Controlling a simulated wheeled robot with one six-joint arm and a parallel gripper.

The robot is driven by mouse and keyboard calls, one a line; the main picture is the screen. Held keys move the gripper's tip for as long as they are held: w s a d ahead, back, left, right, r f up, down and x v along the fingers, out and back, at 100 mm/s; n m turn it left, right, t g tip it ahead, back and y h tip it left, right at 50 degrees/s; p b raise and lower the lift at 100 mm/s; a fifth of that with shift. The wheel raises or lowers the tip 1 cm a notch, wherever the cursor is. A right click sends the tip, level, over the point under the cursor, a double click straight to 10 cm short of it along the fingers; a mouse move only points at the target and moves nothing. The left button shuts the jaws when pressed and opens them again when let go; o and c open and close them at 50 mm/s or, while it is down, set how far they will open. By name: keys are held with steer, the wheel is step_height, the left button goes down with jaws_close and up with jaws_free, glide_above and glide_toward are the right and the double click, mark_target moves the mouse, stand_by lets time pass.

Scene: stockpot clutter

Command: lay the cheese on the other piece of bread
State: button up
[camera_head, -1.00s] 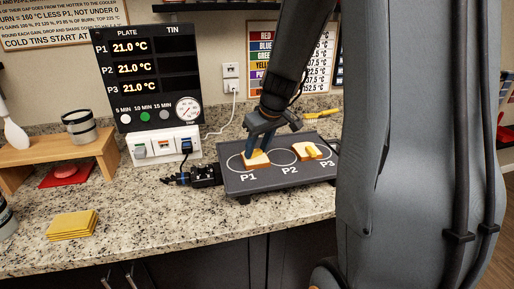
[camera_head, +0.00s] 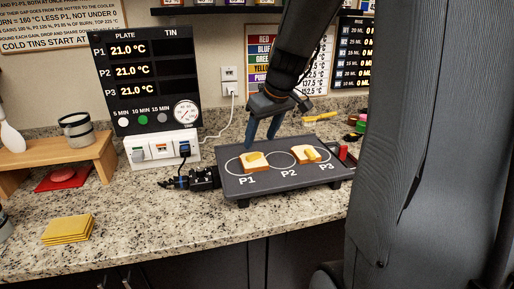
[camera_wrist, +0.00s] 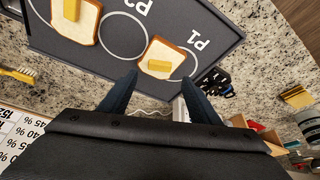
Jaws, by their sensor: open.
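A stack of square yellow slices, seemingly the cheese (camera_head: 68,229), lies on the counter at the left front; it also shows at the right of the wrist view (camera_wrist: 297,97). One piece of bread (camera_head: 246,168) lies on P1 of the dark plate with a yellow piece (camera_head: 255,159) on top. Another piece of bread (camera_head: 302,160) lies at P3, also bearing a yellow piece (camera_head: 310,154). Both breads show in the wrist view, at P1 (camera_wrist: 150,67) and P3 (camera_wrist: 88,36). My gripper (camera_head: 261,142) is open and empty, above and behind the P1 bread, not touching it.
The dark plate (camera_head: 290,175) has an empty P2 ring between the breads. A black connector (camera_head: 205,178) and cable sit at its left. A wooden stand (camera_head: 60,152) with a jar and a red mat (camera_head: 62,180) stand farther left.

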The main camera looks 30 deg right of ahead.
steer(key=shift+b+v, duration=0.3)
steer(key=shift+v, duration=2.35)
